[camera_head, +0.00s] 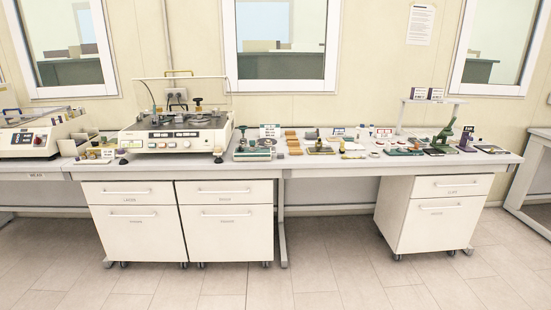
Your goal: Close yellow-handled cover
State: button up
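A clear cover (180,79) with a yellow handle (179,72) stands over a white bench machine (172,139) on the left part of the bench. The cover appears raised, with its handle at the top near the wall. Dark round parts of the machine show beneath it. The cover's hinge and exact angle are hard to make out. My gripper is not in view.
A long grey worktop (330,166) runs along the wall. Another machine (30,134) stands at far left. Small samples, signs and a green microscope (444,136) crowd the bench to the right. White cabinets (225,220) are below. The tiled floor (320,270) in front is clear.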

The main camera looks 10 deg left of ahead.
aim_at(229, 95)
jog(key=i+j+u, duration=0.2)
jog(key=i+j, duration=0.3)
jog(key=i, duration=0.3)
jog(key=i+j+u, duration=0.2)
jog(key=i+j, duration=0.15)
jog(key=i, duration=0.45)
jog(key=i+j+u, duration=0.2)
jog(key=i, duration=0.6)
jog(key=i+j+u, duration=0.2)
jog(key=i, duration=0.65)
jog(key=i+j+u, duration=0.25)
jog(key=i+u, duration=0.25)
jog(key=i+j+u, duration=0.15)
jog(key=u, duration=0.2)
jog(key=i+j+u, duration=0.15)
jog(key=u, duration=0.2)
jog(key=i+j+u, duration=0.15)
jog(key=u, duration=0.2)
jog(key=i+j+z, duration=0.25)
jog(key=i+j, duration=0.2)
